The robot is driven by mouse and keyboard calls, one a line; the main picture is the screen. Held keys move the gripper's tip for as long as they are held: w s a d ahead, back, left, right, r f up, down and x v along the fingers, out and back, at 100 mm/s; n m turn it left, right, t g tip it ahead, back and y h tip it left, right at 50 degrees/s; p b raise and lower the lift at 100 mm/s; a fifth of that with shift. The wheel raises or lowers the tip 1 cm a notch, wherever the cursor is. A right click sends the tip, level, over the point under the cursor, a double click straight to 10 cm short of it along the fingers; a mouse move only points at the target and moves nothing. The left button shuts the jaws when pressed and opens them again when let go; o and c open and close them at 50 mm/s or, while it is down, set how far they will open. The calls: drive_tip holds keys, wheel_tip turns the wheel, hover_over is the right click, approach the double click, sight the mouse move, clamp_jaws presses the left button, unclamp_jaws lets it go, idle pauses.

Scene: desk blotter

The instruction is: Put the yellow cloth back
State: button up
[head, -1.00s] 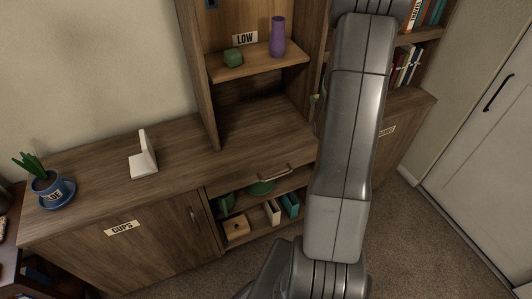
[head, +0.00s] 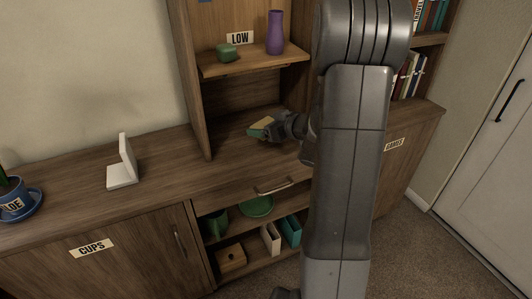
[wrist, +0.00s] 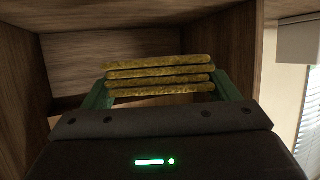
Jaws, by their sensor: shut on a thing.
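The yellow cloth (wrist: 160,74) is a folded stack of several layers, held between the green fingers of my gripper (wrist: 160,88) in the wrist view. In the head view, the cloth (head: 261,123) shows small and yellow at the tip of my gripper (head: 270,128). My gripper is inside the open bay under the shelf labelled LOW, a little above the wooden counter. The cloth looks clear of the bay's walls. My arm hides the right part of the bay.
The bay's left side panel (head: 189,90) stands close.

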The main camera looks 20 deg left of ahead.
sight(266, 151)
wheel_tip(266, 151, down, 7)
drive_tip(key=shift+f+b, duration=0.15)
drive_tip(key=shift+b, duration=0.75)
drive_tip(key=shift+f, duration=0.2)
drive_tip(key=o, duration=0.9)
drive_tip(key=shift+r, duration=0.25)
drive_tip(key=shift+d+r, duration=0.15)
drive_tip(key=shift+d, duration=0.15)
drive_tip(key=p+v, duration=0.2)
drive_tip(key=v, duration=0.9)
drive_tip(key=shift+s+d, duration=0.1)
drive_tip(key=shift+s, duration=0.05)
